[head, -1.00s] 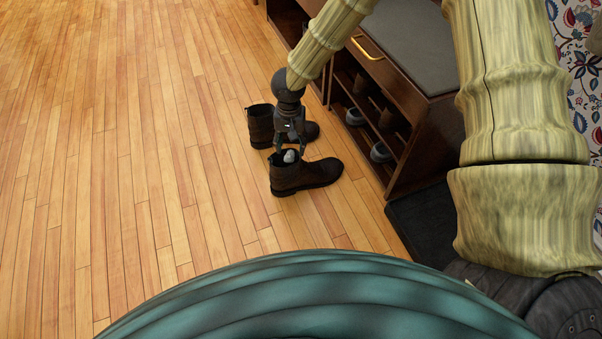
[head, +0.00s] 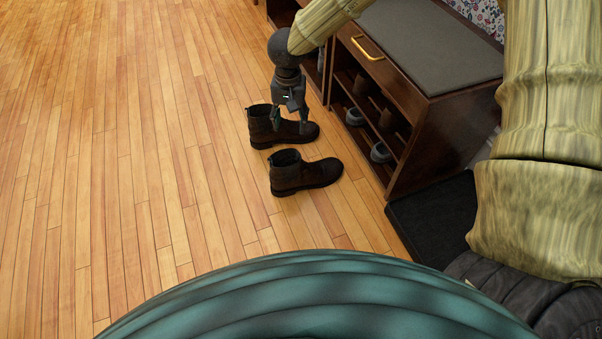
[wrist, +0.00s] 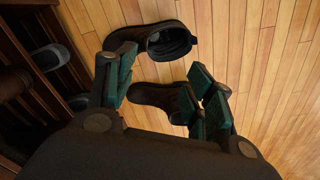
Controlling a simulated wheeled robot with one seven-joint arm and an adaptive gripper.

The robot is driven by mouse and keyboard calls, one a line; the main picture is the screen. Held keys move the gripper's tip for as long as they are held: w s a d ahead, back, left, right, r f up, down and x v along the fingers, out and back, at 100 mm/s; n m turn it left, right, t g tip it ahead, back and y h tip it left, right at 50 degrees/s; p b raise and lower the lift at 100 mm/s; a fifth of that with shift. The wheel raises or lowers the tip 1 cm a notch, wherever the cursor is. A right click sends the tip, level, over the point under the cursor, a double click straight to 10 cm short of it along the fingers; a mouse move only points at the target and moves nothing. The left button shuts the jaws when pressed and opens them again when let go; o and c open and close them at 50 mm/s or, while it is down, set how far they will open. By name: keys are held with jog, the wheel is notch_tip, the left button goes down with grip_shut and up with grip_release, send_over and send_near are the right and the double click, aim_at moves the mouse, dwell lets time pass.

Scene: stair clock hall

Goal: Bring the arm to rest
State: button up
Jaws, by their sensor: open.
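My gripper (head: 289,125) is open and empty, above the far one of two dark brown boots in the head view. The near boot (head: 308,175) stands upright on the wood floor, and the far boot (head: 262,128) stands beside it, partly hidden behind my fingers. In the wrist view my open fingers (wrist: 160,92) frame the boots. One boot (wrist: 158,45) shows its dark opening at the top, and the other boot (wrist: 160,97) lies between the fingers in the picture, partly covered by the right one.
A dark wooden shoe bench (head: 432,122) with a grey cushion (head: 425,50) and shoes on its shelves stands close on the right. A dark mat (head: 435,218) lies by its near end. The wood floor (head: 120,160) to the left is clear.

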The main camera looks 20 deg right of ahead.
jog(key=shift+r, duration=0.9)
